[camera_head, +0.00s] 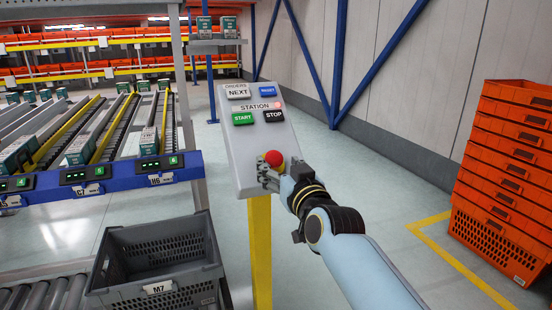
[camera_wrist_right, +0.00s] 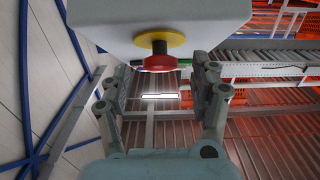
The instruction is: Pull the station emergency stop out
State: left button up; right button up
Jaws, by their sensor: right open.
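The emergency stop is a red mushroom button (camera_head: 273,158) low on the grey control panel (camera_head: 245,157), which stands on a yellow post. In the right wrist view the red button (camera_wrist_right: 160,63) sticks out from a yellow disc on a dark stem. My right gripper (camera_head: 272,175) is at the button in the head view. In the right wrist view its two open fingers (camera_wrist_right: 164,92) stand one on each side of the button, with gaps between them and it. My left gripper is not in view.
The panel has START (camera_head: 243,118) and STOP (camera_head: 274,116) buttons above the red one. A grey crate (camera_head: 158,290) stands on rollers at the lower left. Stacked orange totes (camera_head: 505,170) stand at the right. The floor between panel and totes is clear.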

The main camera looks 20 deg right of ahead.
aim_at(273, 161)
jog(key=shift+w, duration=1.4)
grip_shut()
